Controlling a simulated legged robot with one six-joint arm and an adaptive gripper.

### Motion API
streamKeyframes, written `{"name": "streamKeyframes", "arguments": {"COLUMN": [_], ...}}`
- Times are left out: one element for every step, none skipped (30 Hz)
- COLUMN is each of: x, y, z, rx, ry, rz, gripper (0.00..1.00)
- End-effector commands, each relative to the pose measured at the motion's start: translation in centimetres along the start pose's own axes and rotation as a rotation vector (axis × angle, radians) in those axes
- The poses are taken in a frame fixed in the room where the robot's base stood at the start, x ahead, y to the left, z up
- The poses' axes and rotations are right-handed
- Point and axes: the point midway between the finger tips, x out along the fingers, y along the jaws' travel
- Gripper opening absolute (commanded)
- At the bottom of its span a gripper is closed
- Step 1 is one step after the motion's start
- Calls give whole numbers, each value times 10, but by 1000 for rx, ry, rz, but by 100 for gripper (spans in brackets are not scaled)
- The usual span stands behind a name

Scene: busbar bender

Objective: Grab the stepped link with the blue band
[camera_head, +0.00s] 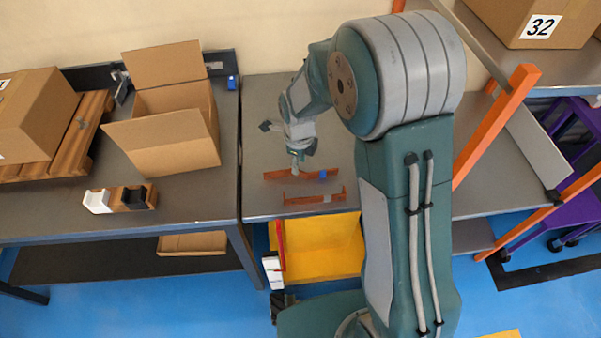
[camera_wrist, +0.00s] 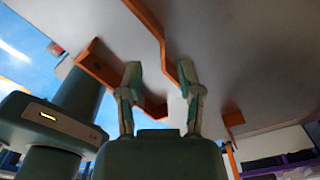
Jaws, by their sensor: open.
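The stepped link with the blue band (camera_head: 276,175) is a copper-coloured strip lying on the grey table; its blue band (camera_head: 323,174) shows near its right end. A second copper link (camera_head: 296,198) with a pale grey band lies just in front of it. My gripper (camera_head: 296,167) is at the blue-banded link's far side, left of the band. In the wrist view my gripper (camera_wrist: 160,76) is open, with copper strips (camera_wrist: 152,25) near and between its fingertips. No blue band is visible there, so I cannot tell which strip is which. Nothing is clearly held.
The grey table (camera_head: 262,120) is mostly clear around the links. A yellow surface (camera_head: 325,250) lies below its front edge. An open cardboard box (camera_head: 175,145) stands on the left table. An orange frame post (camera_head: 495,125) rises on the right, behind my arm.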

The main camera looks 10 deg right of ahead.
Motion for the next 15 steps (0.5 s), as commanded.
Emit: {"name": "streamKeyframes", "arguments": {"x": [8, 13, 20, 25, 30, 35, 38, 41, 44, 45, 46, 46, 46, 46, 46], "y": [0, -1, -2, -3, -3, -3, -3, -3, -3, -3, -3, -3, -3, -3, -3], "z": [-2, -3, -4, -5, -5, -5, -4, -4, -4, -4, -4, -4, -4, -4, -4], "rx": [1, 2, 2, 2, 1, 0, 0, 0, 0, 0, 0, 0, 0, 0, 0], "ry": [3, 3, 4, 3, 3, 3, 2, 2, 2, 1, 1, 0, 0, 0, 0], "rz": [3, 3, 5, 4, 4, 3, 2, 2, 2, 2, 1, 0, 0, 0, 0], "gripper": [47, 47, 47, 47, 47, 47, 47, 47, 47, 47, 47, 47, 47, 47, 47]}}
